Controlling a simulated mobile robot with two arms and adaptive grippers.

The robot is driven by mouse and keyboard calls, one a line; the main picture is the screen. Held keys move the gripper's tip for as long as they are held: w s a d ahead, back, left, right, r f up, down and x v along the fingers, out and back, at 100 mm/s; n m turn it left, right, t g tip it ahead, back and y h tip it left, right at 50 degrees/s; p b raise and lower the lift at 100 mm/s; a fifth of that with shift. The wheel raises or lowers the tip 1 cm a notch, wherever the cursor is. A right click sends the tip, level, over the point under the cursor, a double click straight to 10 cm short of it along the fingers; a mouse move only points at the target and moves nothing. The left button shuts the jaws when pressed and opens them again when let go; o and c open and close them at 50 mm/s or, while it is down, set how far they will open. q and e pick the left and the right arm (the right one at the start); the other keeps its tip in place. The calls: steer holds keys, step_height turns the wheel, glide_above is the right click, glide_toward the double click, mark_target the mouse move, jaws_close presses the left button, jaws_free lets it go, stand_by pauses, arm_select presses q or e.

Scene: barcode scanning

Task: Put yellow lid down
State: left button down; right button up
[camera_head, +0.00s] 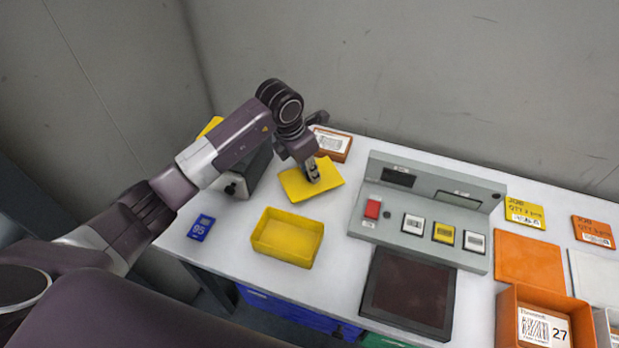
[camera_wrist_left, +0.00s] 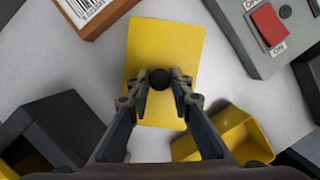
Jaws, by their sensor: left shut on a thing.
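The yellow lid (camera_head: 295,185) is a flat rectangle at the back of the table, behind the open yellow box (camera_head: 288,238). My left gripper (camera_head: 312,172) is over the lid. In the left wrist view, the fingers of my left gripper (camera_wrist_left: 161,82) are shut on the round black knob (camera_wrist_left: 160,79) in the middle of the lid (camera_wrist_left: 165,45). I cannot tell whether the lid touches the table. The yellow box (camera_wrist_left: 232,140) shows apart from the lid in the left wrist view. My right gripper is not in view.
A dark box (camera_head: 247,178) stands left of the lid. An orange box with a barcode (camera_head: 333,144) is behind it. A grey scanning console (camera_head: 430,208) stands to the right. A blue tag (camera_head: 201,228) lies at the left. White table (camera_head: 235,255) shows bare around the yellow box.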

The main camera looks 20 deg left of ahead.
mark_target(309, 180)
arm_select(q)
step_height(309, 180, down, 4)
steer(key=shift+f+p, duration=0.1)
steer(key=shift+p, duration=0.25)
steer(key=shift+f, duration=0.15)
steer(key=c, duration=1.7)
jaws_free()
steer(key=shift+c, duration=0.2)
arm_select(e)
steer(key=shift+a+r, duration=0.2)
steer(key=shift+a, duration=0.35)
